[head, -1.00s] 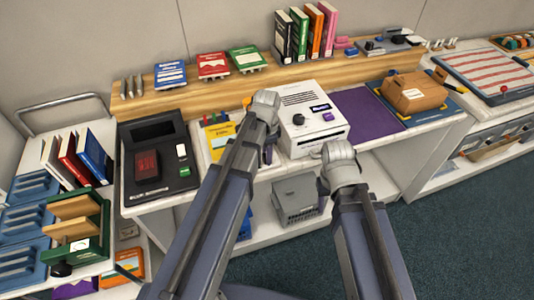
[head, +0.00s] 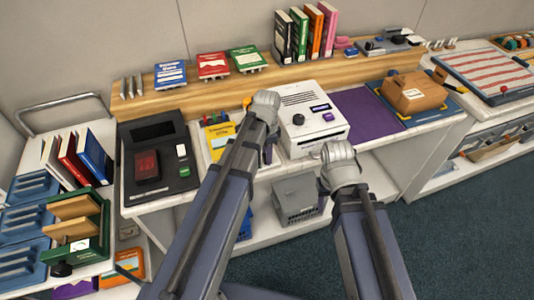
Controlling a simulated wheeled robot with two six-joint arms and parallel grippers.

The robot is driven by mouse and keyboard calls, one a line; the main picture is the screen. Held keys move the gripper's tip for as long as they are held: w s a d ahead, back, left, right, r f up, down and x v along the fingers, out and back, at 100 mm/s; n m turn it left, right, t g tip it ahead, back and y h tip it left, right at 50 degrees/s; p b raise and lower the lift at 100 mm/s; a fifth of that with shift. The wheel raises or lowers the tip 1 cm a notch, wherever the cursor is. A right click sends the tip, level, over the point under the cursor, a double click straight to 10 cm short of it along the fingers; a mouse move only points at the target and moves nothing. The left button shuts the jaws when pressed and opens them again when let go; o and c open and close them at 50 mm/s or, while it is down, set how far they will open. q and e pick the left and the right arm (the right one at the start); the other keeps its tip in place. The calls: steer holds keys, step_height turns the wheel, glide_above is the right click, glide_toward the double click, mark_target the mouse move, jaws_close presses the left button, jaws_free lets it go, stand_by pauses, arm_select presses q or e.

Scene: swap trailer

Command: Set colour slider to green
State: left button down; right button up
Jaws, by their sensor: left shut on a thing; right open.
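A white machine (head: 300,128) with a dark round knob, a vent, a purple-and-white patch and a small purple oval stands mid-counter. I cannot make out for sure which part is the colour slider. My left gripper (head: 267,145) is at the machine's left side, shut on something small. My wrist and arm hide its fingertips and what they hold. My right gripper (head: 322,158) is open and empty, just in front of the machine's lower front edge. Whether it touches the machine cannot be told.
A black device (head: 163,185) with a screen stands left of the machine, next to a yellow booklet (head: 220,138). A purple mat (head: 365,113) and a brown bag-like box (head: 413,93) lie to the right. A wooden shelf with books runs behind. A grey crate (head: 297,200) is below.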

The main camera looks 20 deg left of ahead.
arm_select(q)
steer(key=shift+s+a, duration=0.45)
steer(key=shift+a, duration=0.2)
steer(key=shift+s+a, duration=0.45)
steer(key=shift+a, duration=0.15)
steer(key=c, duration=0.6)
jaws_free()
steer(key=shift+o, duration=0.2)
step_height(320, 180, up, 8)
steer(key=p, duration=0.8)
steer(key=shift+f, duration=0.15)
steer(key=s+d+n+y, duration=0.1)
steer(key=s+d+n, duration=0.6)
steer(key=s+d, duration=0.5)
steer(key=shift+d, duration=0.45)
